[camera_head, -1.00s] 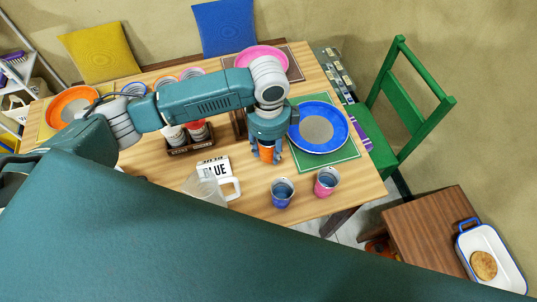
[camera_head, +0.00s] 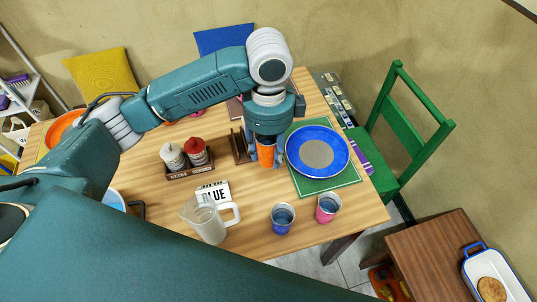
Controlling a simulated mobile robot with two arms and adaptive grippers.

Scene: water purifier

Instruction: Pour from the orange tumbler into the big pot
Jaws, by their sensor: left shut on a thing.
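My left gripper (camera_head: 266,161) is shut on the orange tumbler (camera_head: 266,153), its fingers on both sides. The tumbler looks upright and seems to be above the wooden table, left of the blue plate; its top is hidden under the gripper. I cannot surely make out the big pot. A round pale-blue thing with a dark handle (camera_head: 137,207) shows partly at the table's front left, mostly covered by my own arm; I cannot tell if it is the pot. My right gripper is not in view.
A clear pitcher (camera_head: 208,222), a blue cup (camera_head: 282,217) and a pink cup (camera_head: 328,207) stand at the front of the table (camera_head: 250,205). A condiment rack (camera_head: 188,171) is left of the tumbler, the blue plate (camera_head: 297,150) right. A green chair (camera_head: 405,125) is beyond.

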